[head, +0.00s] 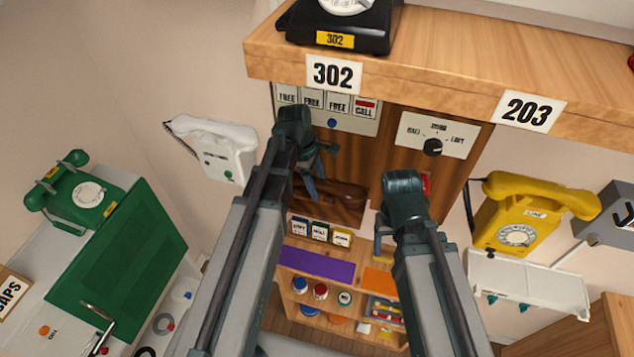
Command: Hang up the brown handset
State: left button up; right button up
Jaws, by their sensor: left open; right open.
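The brown handset (340,191) lies in a wooden recess below the 302 shelf, partly hidden behind my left gripper. I cannot tell whether it rests on a cradle. My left gripper (318,170) is open, in front of and just above the handset's left part. I cannot tell whether it touches it. My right gripper (384,232) is open and empty, to the right of the handset and lower in the picture.
A black phone (345,25) sits on the wooden shelf (440,75). A white wall phone (213,147) and a green phone (78,193) are at left; a yellow phone (520,215) is at right. Below are small boxes (320,231) and a shelf with a purple mat (315,264).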

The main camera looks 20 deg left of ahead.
pick_arm(q)
jog(key=p+v, duration=1.3)
jog(key=v, duration=0.1)
jog(key=shift+f, duration=0.15)
dwell(0.5)
